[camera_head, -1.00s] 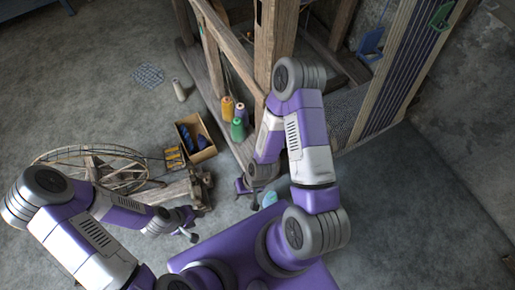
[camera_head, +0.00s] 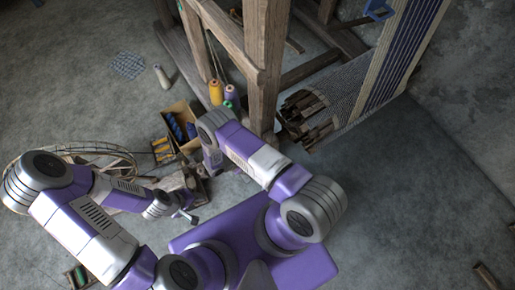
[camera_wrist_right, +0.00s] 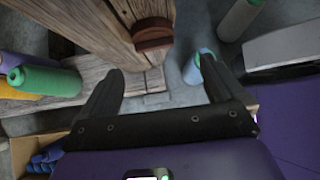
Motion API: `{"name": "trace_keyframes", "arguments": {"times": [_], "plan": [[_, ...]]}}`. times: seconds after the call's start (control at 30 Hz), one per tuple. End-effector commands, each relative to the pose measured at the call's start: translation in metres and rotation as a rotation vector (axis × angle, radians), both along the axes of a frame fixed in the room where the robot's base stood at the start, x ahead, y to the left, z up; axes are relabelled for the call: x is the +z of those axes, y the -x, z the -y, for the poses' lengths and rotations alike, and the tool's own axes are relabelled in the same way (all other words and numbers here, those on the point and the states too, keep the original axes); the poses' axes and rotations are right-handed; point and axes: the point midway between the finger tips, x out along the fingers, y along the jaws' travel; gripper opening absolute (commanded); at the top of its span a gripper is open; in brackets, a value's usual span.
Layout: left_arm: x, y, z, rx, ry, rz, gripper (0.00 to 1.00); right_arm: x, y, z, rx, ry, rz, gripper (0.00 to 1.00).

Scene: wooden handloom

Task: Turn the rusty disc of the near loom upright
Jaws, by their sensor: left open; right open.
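The near loom (camera_head: 268,65) is a weathered wooden frame at the top middle of the head view. In the right wrist view a rust-brown disc (camera_wrist_right: 152,34) sits against one of its wooden posts (camera_wrist_right: 110,28). I see it as a short, thick, rounded piece and cannot tell its exact tilt. My right gripper (camera_wrist_right: 163,78) is open and empty, with the disc beyond and above the gap between its fingers. In the head view my right arm hides this gripper and the disc. My left gripper (camera_head: 186,214) is open and empty, low at the left, away from the disc.
Yellow (camera_head: 216,92) and green spools stand by the loom's foot; a green spool (camera_wrist_right: 47,81) lies left in the wrist view. A pale blue spool (camera_wrist_right: 199,66) is near the right finger. An open box (camera_head: 184,117) and a wooden wheel (camera_head: 100,150) lie to the left.

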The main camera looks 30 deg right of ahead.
Motion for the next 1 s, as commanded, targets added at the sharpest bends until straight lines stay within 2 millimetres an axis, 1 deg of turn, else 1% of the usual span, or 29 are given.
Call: {"name": "trace_keyframes", "arguments": {"times": [0.1, 0.4, 0.5, 0.63, 0.9, 0.93, 1.0], "plan": [[-0.004, 0.0, 0.0, 0.0, 0.0, 0.001, 0.43, -0.007, -0.007, 0.006, 0.033, 0.024, 0.014, 0.96], [-0.02, 0.0, 0.0, 0.0, 0.0, 0.001, 0.43, -0.041, -0.009, 0.039, 0.028, 0.023, 0.012, 0.96], [-0.023, 0.0, 0.0, 0.0, 0.0, 0.001, 0.43, -0.048, -0.01, 0.047, 0.029, 0.021, 0.012, 0.96], [-0.025, 0.0, 0.0, 0.0, 0.0, 0.001, 0.43, -0.053, -0.01, 0.053, 0.029, 0.021, 0.012, 0.96], [-0.025, 0.0, 0.0, 0.0, 0.0, 0.001, 0.43, -0.053, -0.011, 0.054, 0.03, 0.021, 0.013, 0.96], [-0.025, 0.0, 0.0, 0.0, 0.0, 0.001, 0.43, -0.053, -0.011, 0.054, 0.03, 0.021, 0.013, 0.93], [-0.025, 0.0, 0.0, 0.0, 0.0, 0.001, 0.43, -0.053, -0.011, 0.054, 0.03, 0.021, 0.013, 0.82]]}}
